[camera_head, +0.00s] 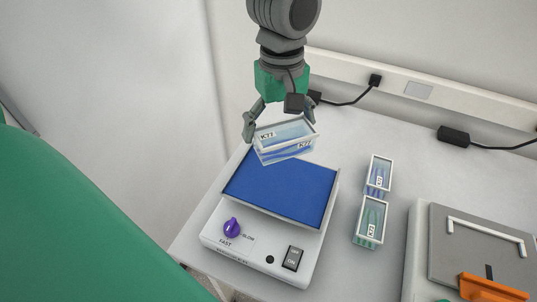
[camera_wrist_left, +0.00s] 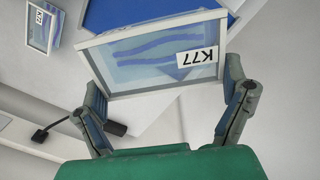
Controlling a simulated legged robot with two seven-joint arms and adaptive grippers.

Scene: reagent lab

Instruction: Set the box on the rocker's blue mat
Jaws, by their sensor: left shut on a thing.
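The box (camera_head: 284,140) is clear with a white rim, a K77 label and blue strips inside. My left gripper (camera_head: 281,128) is shut on it, one finger at each end. The box hangs tilted over the back edge of the rocker's blue mat (camera_head: 279,189) and seems to be above it; the exact gap cannot be told. The box also shows in the left wrist view (camera_wrist_left: 150,55) between the fingers (camera_wrist_left: 165,101), with the blue mat (camera_wrist_left: 130,12) behind it. The rocker (camera_head: 222,215) is white with a purple knob and a switch. My right gripper is not in view.
Two similar boxes, one farther back (camera_head: 378,175) and one nearer (camera_head: 370,221), stand right of the rocker. A grey-topped device (camera_head: 460,245) with an orange part stands at the right. Cables and a black adapter (camera_head: 453,136) lie near the wall.

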